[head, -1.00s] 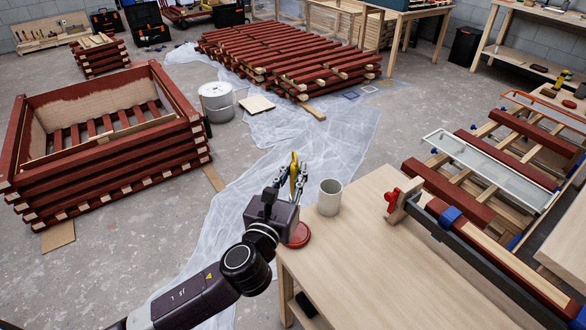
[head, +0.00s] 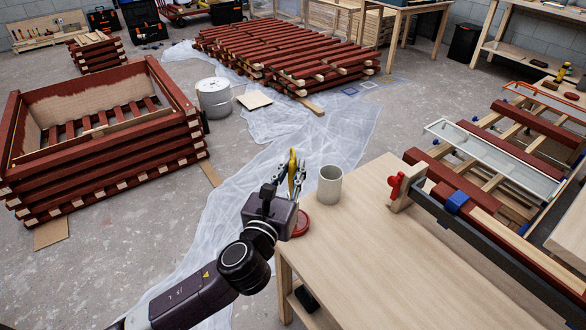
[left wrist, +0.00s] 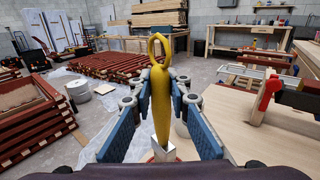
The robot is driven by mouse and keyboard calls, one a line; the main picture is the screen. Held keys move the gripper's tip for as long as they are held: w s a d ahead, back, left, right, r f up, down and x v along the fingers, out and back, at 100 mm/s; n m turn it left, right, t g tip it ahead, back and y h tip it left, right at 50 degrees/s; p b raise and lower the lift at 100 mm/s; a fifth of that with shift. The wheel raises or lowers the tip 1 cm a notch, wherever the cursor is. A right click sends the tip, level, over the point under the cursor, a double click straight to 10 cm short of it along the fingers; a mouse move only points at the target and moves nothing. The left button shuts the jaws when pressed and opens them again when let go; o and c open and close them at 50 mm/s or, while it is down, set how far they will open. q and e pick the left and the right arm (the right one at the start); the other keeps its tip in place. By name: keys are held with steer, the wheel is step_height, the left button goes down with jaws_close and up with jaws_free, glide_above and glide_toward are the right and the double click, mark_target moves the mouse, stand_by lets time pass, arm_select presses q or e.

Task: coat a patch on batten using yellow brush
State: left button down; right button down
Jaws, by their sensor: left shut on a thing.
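The yellow brush (head: 292,165) is upright in my left gripper (head: 287,180), which is shut on it beside the table's left edge. In the left wrist view the brush (left wrist: 162,95) stands between the blue-padded fingers, yellow loop end up, with a pale metal part below; its bristles are hidden. The batten (head: 485,200) lies in a clamp with a red handle on the right. It is dark red with a bare, pale stretch (head: 498,235). My left gripper is well to the left of it. My right gripper is not in view.
A grey cup (head: 330,185) stands on the wooden table (head: 370,250) just right of my gripper. A red round thing (head: 301,224) is partly hidden beside the gripper. A rack of battens (head: 520,130) stands at right. Plastic sheeting (head: 225,220) covers floor at left.

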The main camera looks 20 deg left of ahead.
arm_select(q)
steer(key=shift+f+b, duration=0.35)
steer(key=shift+f, duration=0.3)
stand_by(1.0)
steer(key=shift+r, duration=0.1)
step_height(320, 180, up, 7)
steer(key=p, duration=0.8)
stand_by(0.4)
stand_by(0.3)
